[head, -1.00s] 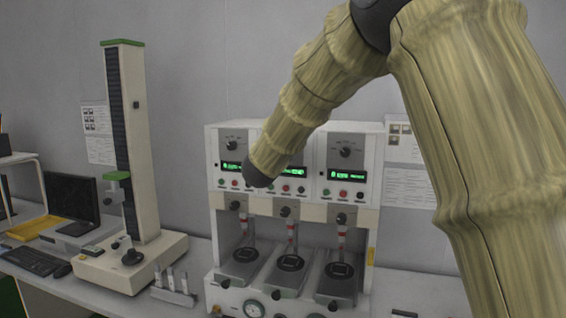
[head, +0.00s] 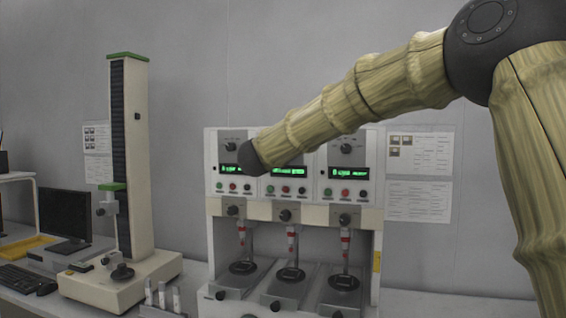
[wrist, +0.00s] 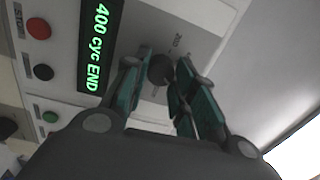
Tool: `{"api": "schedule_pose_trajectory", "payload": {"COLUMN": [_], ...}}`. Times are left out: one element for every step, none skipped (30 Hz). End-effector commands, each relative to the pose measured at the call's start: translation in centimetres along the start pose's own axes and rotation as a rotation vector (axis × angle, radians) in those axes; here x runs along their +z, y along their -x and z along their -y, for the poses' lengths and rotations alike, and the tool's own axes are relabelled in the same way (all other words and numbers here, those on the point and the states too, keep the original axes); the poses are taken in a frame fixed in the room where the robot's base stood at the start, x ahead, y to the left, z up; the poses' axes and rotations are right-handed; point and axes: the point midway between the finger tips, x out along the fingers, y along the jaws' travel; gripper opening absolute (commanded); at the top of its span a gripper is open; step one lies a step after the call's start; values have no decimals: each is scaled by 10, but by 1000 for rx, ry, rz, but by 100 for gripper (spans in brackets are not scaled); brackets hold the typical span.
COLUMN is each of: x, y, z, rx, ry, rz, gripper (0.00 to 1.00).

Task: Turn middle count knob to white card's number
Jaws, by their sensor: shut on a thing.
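The three-station test machine (head: 380,215) stands on the bench, with a row of knobs and green displays on its upper panels. My forearm covers the middle panel's knob in the head view, and my gripper is hidden there. In the wrist view, my gripper (wrist: 164,74) is shut on a dark round count knob (wrist: 158,66), one finger on each side. A mark like "200" is printed beside the knob. The nearby display (wrist: 100,45) reads "400 cyc END". The middle display (head: 289,171) is partly visible but unreadable in the head view. I cannot identify a white card.
Red, black and green buttons (wrist: 43,72) lie close by the display. The left knob (head: 231,147) and right knob (head: 346,148) show beside my forearm. A tall column tester (head: 128,160) stands to the left. Printed sheets (head: 418,175) hang on the wall at right.

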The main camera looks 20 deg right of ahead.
Motion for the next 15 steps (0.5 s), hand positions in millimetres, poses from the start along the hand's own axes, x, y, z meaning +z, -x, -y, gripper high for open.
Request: {"api": "schedule_pose_trajectory", "payload": {"x": [0,0,0,1,1,1,1,1,1,0,1,1,1,1,1], "y": [0,0,0,0,0,0,0,0,0,0,0,0,0,0,0], "z": [-7,-7,-6,-6,-6,-6,-5,-5,-5,-4,-4,-4,-4,-3,-3], "rx": [2,2,2,1,1,1,1,1,1,1,1,1,1,0,0], "ry": [-30,-47,-69,-83,-96,-113,-124,-133,-144,-152,-158,-166,-171,-175,-178], "rz": [-1,-3,-4,-5,-5,-6,-7,-7,-8,-9,-9,-9,-9,-9,-9], "gripper": [3,3,3,3,3,3,3,3,3,3,3,3,3,3,3]}}
